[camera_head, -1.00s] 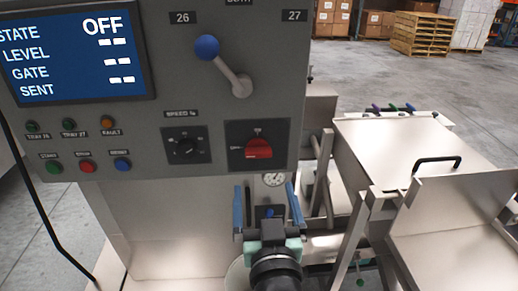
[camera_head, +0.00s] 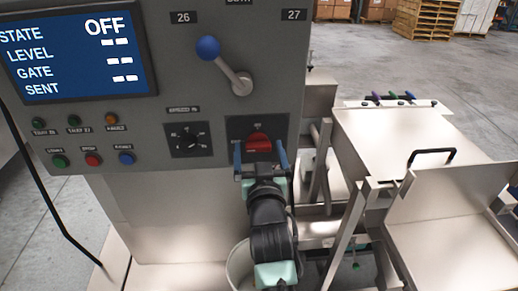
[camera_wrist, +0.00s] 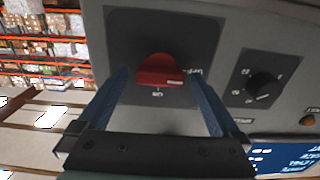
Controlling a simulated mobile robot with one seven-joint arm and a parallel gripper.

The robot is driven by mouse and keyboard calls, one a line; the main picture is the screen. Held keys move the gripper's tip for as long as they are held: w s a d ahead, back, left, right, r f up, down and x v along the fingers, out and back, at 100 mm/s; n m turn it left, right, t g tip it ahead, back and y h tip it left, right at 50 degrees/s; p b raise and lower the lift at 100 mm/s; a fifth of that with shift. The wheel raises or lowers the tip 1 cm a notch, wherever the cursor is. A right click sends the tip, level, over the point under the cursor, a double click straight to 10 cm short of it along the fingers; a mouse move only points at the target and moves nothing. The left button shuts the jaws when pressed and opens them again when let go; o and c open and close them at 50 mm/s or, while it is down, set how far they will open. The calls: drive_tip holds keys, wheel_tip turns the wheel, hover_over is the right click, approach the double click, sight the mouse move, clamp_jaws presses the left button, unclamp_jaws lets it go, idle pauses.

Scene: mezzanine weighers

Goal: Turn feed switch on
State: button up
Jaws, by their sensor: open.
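The red rotary switch (camera_head: 258,143) sits on a black plate (camera_head: 238,127) at the lower right of the grey control panel. In the wrist view the red knob (camera_wrist: 159,71) is between and just beyond my fingertips. My gripper (camera_head: 260,152) is open, with its blue fingers on either side of the knob's lower part in the head view. I cannot tell whether they touch it. The blue screen (camera_head: 75,55) shows STATE OFF, with dashes beside LEVEL, GATE and SENT. Small lettering around the knob is too blurred to read for sure.
A black speed dial (camera_head: 188,140) is left of the red switch. A lever with a blue ball (camera_head: 208,48) is above. Green, red and blue buttons (camera_head: 93,160) are at lower left. A metal tray (camera_head: 400,140) stands at right.

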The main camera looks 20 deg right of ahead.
drive_tip(key=c, duration=1.3)
drive_tip(key=shift+m, duration=0.4)
drive_tip(key=m+b, duration=0.1)
drive_tip(key=m, duration=0.1)
drive_tip(key=shift+f+m, duration=0.1)
drive_tip(key=shift+m, duration=0.3)
drive_tip(key=m+b, duration=0.1)
drive_tip(key=m, duration=0.9)
drive_tip(key=shift+d+m+p, duration=0.1)
drive_tip(key=shift+m+p, duration=0.45)
drive_tip(key=shift+m, duration=1.65)
